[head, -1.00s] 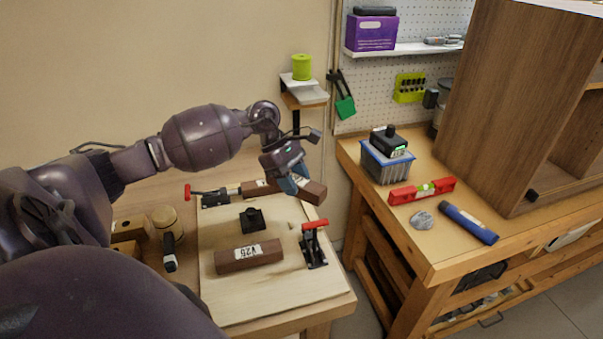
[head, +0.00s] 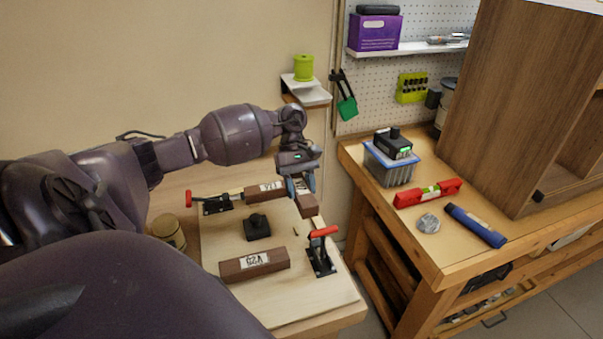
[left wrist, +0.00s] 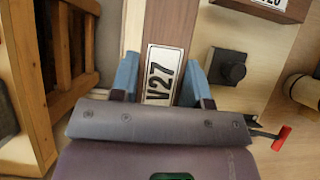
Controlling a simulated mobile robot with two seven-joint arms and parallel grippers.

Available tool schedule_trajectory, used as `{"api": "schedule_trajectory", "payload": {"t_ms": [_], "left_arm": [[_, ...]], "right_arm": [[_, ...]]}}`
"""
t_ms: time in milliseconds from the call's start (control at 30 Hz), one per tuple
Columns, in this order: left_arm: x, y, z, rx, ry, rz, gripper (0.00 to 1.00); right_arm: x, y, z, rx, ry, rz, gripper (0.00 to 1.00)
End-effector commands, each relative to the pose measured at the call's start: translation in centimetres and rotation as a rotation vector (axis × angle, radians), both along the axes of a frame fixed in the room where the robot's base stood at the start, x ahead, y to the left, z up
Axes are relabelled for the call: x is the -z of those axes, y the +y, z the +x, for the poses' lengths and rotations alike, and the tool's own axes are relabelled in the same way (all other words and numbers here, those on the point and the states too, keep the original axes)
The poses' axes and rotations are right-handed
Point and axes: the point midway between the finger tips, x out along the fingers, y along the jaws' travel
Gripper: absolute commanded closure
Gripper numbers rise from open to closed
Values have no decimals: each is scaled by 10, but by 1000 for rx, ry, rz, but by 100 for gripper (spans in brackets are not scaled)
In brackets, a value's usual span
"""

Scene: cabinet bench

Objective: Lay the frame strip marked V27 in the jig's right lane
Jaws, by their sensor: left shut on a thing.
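The brown frame strip V27 (left wrist: 165,70) is between the blue fingers of my left gripper (left wrist: 162,85), its label facing the left wrist camera. In the head view my left gripper (head: 301,185) is shut on it at the back right of the pale jig board (head: 310,300). One end of the strip (head: 308,206) shows, pointing toward the front along the board's right side. I cannot tell whether it touches the board. Strip V25 (head: 255,265) lies along the board's front. Another labelled brown strip (head: 263,191) lies at the back. My right gripper is not in view.
A black knob block (head: 257,227) stands mid-board. A red-handled clamp (head: 321,252) stands at the right, another (head: 212,203) at the back left. A mallet-like wooden cylinder (head: 167,231) is left of the board. A workbench (head: 440,250) with tools stands right, across a gap.

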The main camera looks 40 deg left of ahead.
Motion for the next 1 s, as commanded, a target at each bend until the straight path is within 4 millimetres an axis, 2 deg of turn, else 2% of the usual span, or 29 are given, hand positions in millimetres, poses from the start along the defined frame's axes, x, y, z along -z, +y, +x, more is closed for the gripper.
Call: {"api": "schedule_trajectory", "payload": {"t_ms": [433, 633, 833, 1000], "left_arm": [[35, 0, 0, -3, 2, 0, 84], [52, 0, 0, -1, 3, 1, 84], [56, 0, 0, -2, 1, 0, 84], [55, 0, 0, -2, -1, 0, 84]], "right_arm": [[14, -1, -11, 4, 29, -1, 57], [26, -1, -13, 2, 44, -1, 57], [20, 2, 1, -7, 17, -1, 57], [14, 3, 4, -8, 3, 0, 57]]}}
